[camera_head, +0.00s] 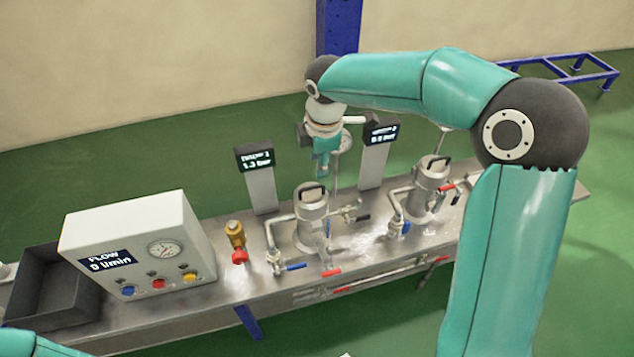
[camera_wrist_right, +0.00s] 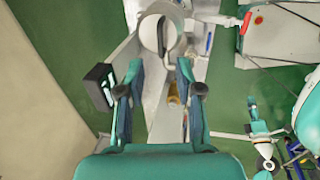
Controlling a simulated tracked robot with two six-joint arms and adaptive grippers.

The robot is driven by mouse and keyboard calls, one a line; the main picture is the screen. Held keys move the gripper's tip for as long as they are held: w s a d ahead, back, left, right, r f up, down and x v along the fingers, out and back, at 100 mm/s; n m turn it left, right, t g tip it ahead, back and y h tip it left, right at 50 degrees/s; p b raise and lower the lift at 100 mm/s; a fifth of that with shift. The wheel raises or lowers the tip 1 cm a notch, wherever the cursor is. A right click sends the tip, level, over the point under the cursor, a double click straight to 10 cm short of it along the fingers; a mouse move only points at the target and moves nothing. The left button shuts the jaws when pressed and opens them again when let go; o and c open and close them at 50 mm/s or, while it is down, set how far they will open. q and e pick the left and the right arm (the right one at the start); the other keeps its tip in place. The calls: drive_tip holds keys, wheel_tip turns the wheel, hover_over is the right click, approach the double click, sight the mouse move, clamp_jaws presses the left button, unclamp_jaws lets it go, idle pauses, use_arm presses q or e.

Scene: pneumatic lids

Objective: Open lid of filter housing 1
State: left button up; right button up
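Filter housing 1 (camera_head: 312,214) is an upright metal cylinder on the steel bench, in front of the first pressure display (camera_head: 254,158). Its lid has a dark handle on top and looks shut. The housing also shows at the top of the right wrist view (camera_wrist_right: 158,33). My right gripper (camera_head: 325,168) hangs behind and above the housing, apart from it in the head view. In the right wrist view my right gripper (camera_wrist_right: 157,75) has its fingers spread with nothing between them. My left gripper (camera_wrist_right: 258,127) appears small at the right of that view; its fingers are unclear.
A second filter housing (camera_head: 430,190) and display (camera_head: 380,133) stand to the right. A brass valve with a red handle (camera_head: 238,242), a flow control box (camera_head: 140,245) and a dark tray (camera_head: 48,290) are to the left. Pipes with blue and red levers surround the housings.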

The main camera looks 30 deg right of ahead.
sight(317, 186)
drive_tip(key=f, duration=0.3)
drive_tip(key=w+f, duration=0.1)
drive_tip(key=f, duration=0.5)
drive_tip(key=shift+w+d+f, duration=0.2)
drive_tip(key=shift+w, duration=0.2)
drive_tip(key=shift+c, duration=0.3)
clamp_jaws()
